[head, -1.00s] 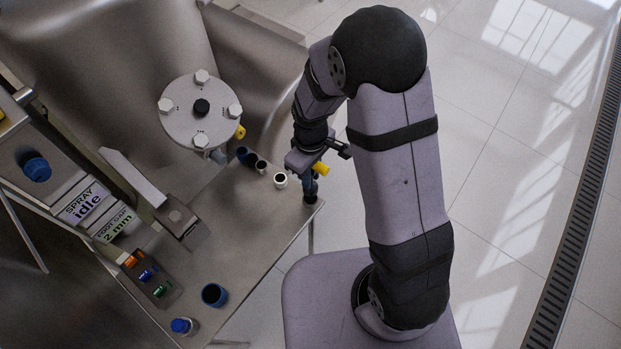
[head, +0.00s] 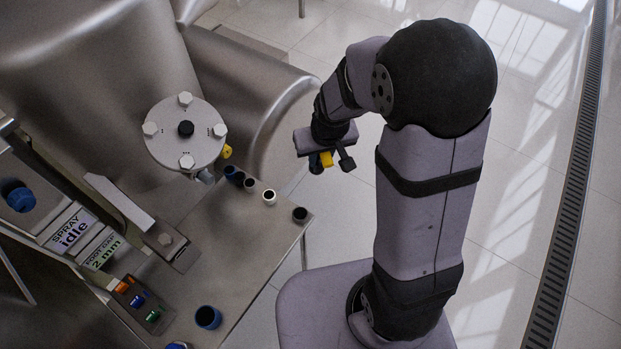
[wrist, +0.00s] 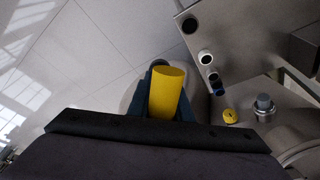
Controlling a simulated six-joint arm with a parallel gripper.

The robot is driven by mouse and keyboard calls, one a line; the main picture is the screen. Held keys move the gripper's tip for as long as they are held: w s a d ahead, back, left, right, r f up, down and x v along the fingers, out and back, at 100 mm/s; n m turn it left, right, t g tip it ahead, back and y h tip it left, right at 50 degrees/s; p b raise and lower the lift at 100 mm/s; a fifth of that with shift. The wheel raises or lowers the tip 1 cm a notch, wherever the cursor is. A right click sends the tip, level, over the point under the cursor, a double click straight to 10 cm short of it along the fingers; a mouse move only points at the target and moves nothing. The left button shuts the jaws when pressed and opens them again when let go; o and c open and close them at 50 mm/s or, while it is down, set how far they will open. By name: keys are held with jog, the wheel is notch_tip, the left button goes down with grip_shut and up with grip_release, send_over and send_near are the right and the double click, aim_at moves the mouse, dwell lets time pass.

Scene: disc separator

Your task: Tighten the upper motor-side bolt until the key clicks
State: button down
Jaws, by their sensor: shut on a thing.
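My gripper (head: 331,166) is shut on a yellow-handled key (head: 326,158), in the air beyond the bench's right corner. In the wrist view the key's yellow cylinder (wrist: 167,90) sits between the dark fingers; its working end is hidden. In the head view, the round flange (head: 168,145) carries several pale hex bolts, at its top (head: 185,99), left (head: 150,128), right (head: 219,130) and bottom (head: 186,160), around a black centre knob (head: 186,129). I cannot tell which bolt is the upper motor-side one. The key is well apart from the flange.
A row of round holders lines the bench edge; the dark corner one (head: 300,214) looks empty. A yellow part (head: 226,151) sits beside the flange. A curved metal housing (head: 265,85) rises behind. A blue cup (head: 208,317) and a coloured button box (head: 143,302) stand on the bench.

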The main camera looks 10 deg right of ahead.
jog(key=w+a+r+n+y, duration=0.2)
jog(key=a+r+n, duration=0.2)
jog(key=a+r, duration=0.7)
jog(key=w+a+r+n+t+y+p, duration=0.1)
jog(key=w+a+r+n+y, duration=0.1)
jog(key=a+r, duration=0.9)
notch_tip(320, 180, up, 6)
jog(key=shift+w+a+n+p, duration=0.35)
jog(key=shift+w+n, duration=0.4)
jog(key=shift+n, duration=0.25)
jog(key=shift+f, duration=0.15)
jog(key=shift+b+x, duration=0.9)
jog(key=shift+x, duration=1.25)
jog(key=n+b, duration=0.2)
jog(key=n, duration=0.8)
jog(key=shift+w+b, duration=0.1)
jog(key=shift+b, duration=0.2)
